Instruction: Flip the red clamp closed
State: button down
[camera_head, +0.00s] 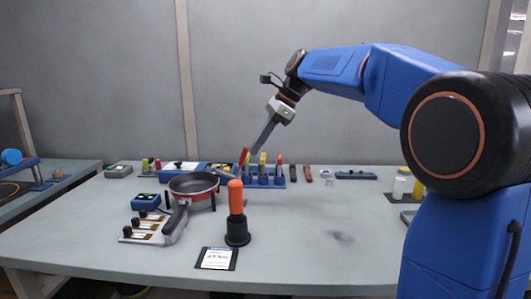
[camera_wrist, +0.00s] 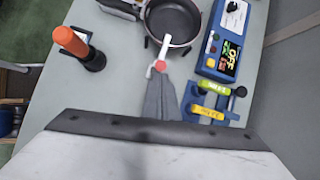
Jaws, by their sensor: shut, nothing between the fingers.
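My gripper (camera_head: 254,148) is shut and empty, angled down over the back of the table. In the wrist view its grey fingertips (camera_wrist: 160,78) are together at the red-tipped handle (camera_wrist: 160,66) of a clamp beside the pan. A pale arm runs from that handle toward the pan (camera_wrist: 172,22). In the head view the red handle (camera_head: 243,155) stands up, slightly tilted, just left of the fingertips. I cannot tell whether they touch. The pan (camera_head: 194,184) is dark with a red outside. The clamp's base is hard to make out.
A blue rack (camera_head: 265,181) with green, yellow and red handles stands close behind the clamp. A blue display box (camera_wrist: 222,50) is beside it. An orange-handled tool (camera_head: 236,197) stands upright in front. A label card (camera_head: 216,258) lies near the front edge. The table's right middle is mostly clear.

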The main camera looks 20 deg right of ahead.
jog(key=a+h, duration=0.1)
jog(key=a, duration=0.1)
jog(key=w+r+h, duration=0.1)
jog(key=shift+a+r+g+h, duration=0.1)
jog(key=shift+a+g+h, duration=0.2)
jog(key=shift+a+g, duration=0.1)
jog(key=shift+w+a+r, duration=0.15)
jog(key=shift+a+r, duration=0.05)
jog(key=shift+a, duration=0.45)
jog(key=d+r, duration=0.6)
jog(key=r, duration=0.3)
jog(key=shift+s+d+r, duration=0.3)
jog(key=shift+d+r, duration=0.05)
